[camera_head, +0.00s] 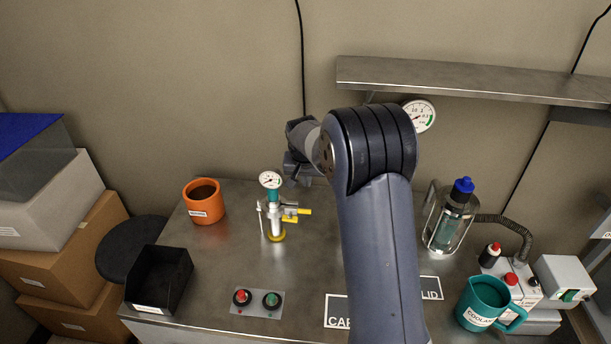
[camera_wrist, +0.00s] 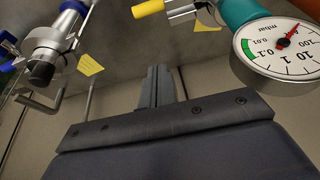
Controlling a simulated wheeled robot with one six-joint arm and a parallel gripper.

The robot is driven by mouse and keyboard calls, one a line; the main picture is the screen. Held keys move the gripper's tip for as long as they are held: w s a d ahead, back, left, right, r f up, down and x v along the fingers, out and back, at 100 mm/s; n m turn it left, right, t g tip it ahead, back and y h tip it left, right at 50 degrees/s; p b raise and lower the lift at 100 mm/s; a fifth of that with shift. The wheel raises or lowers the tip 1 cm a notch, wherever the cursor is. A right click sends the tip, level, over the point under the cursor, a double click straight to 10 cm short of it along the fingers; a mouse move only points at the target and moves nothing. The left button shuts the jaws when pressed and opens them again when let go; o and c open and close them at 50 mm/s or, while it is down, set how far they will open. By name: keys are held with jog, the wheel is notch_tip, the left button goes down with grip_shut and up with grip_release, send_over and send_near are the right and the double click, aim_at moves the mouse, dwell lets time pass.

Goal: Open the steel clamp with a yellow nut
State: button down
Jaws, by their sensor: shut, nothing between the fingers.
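A small steel vacuum fitting stands on the bench, with a round dial gauge (camera_head: 270,180) on a teal neck at its top. Steel clamp parts (camera_head: 290,212) with a yellow piece (camera_head: 305,211) stick out from its right side. In the wrist view, a steel piece (camera_wrist: 186,12) with a yellow end (camera_wrist: 148,8) shows at the top, and the gauge (camera_wrist: 277,46) is at the right. I cannot tell whether the clamp is open or closed. My gripper (camera_head: 298,180) is shut and empty, behind and above the fitting; its fingers (camera_wrist: 157,86) also show in the wrist view.
An orange mug (camera_head: 204,203) and a black bin (camera_head: 160,282) stand left of the fitting. A button panel (camera_head: 257,303) lies in front. A caged blue-capped bottle (camera_head: 452,218) and a teal jug (camera_head: 486,302) stand right. A steel shelf (camera_head: 470,80) juts from the wall.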

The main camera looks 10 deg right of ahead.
aim_at(286, 212)
notch_tip(286, 212, down, 7)
jog(key=s+p, duration=0.1)
jog(key=p, duration=0.1)
jog(key=shift+s+a, duration=0.25)
jog(key=shift+s, duration=0.1)
dwell(0.4)
